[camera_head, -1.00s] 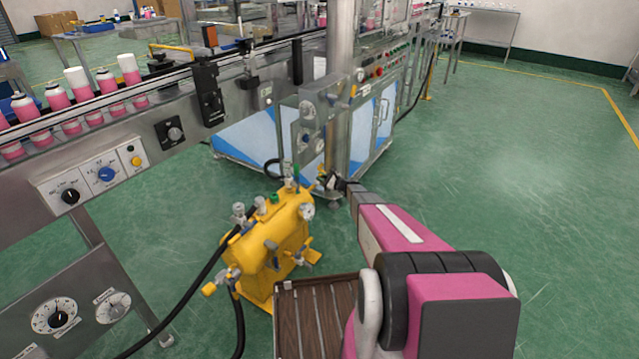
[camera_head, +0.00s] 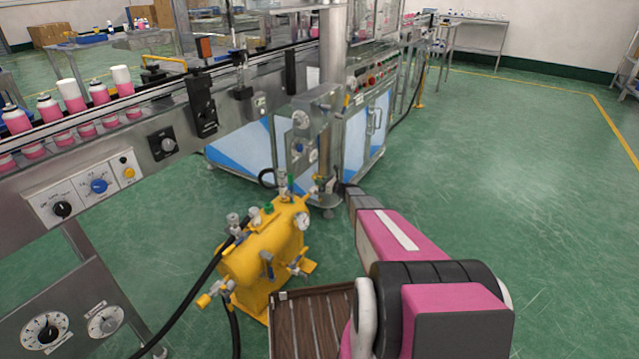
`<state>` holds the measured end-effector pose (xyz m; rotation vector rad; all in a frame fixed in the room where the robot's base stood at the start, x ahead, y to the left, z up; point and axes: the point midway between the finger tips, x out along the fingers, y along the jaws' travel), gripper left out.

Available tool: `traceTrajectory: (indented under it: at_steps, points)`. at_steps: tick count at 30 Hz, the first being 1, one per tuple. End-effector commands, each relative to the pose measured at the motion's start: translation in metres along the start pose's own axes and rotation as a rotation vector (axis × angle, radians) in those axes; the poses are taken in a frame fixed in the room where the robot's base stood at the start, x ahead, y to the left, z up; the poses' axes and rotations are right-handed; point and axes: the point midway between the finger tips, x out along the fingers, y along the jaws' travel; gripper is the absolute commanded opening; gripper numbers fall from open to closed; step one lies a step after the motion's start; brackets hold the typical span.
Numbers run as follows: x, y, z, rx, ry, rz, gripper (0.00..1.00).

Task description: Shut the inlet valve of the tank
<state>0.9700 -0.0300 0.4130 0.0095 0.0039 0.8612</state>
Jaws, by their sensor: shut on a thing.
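The yellow tank (camera_head: 262,258) stands on the green floor in the lower middle, with gauges, fittings and valves on it. A valve with a blue lever (camera_head: 267,263) is on its near side, and a valve with a yellow handle (camera_head: 207,299) is at its lower left, beside a black hose. My gripper (camera_head: 329,188) is at the far upper right end of the tank, by the small fittings there. It is shut on what looks like a small valve handle; the fingertips and the handle are too small and partly hidden to make out clearly.
A conveyor (camera_head: 150,105) with pink and white cans runs along the left, with control knobs below. A steel machine cabinet (camera_head: 365,135) stands right behind the tank. A brown slatted tray (camera_head: 312,325) lies close by my arm. The floor at right is clear.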

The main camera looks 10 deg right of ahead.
Motion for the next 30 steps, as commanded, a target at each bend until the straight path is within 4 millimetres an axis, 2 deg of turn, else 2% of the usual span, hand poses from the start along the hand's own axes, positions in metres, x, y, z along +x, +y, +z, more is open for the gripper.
traceTrajectory:
  at_steps: [10,11,12,13,23,26,30]
  points:
    - [-0.001,-0.002,-0.001,0.011,0.001,-0.005,0.0]
    - [-0.001,-0.002,-0.001,0.011,0.001,-0.006,0.28]
    - [-0.001,-0.002,-0.001,0.01,0.001,-0.005,0.41]
    - [-0.001,-0.002,-0.001,0.01,0.001,-0.005,0.44]
    - [-0.004,-0.001,0.0,0.007,0.0,-0.003,0.44]
    - [-0.013,-0.001,0.0,0.006,0.0,-0.005,0.44]
    - [-0.038,0.0,0.001,0.007,0.0,-0.006,0.44]
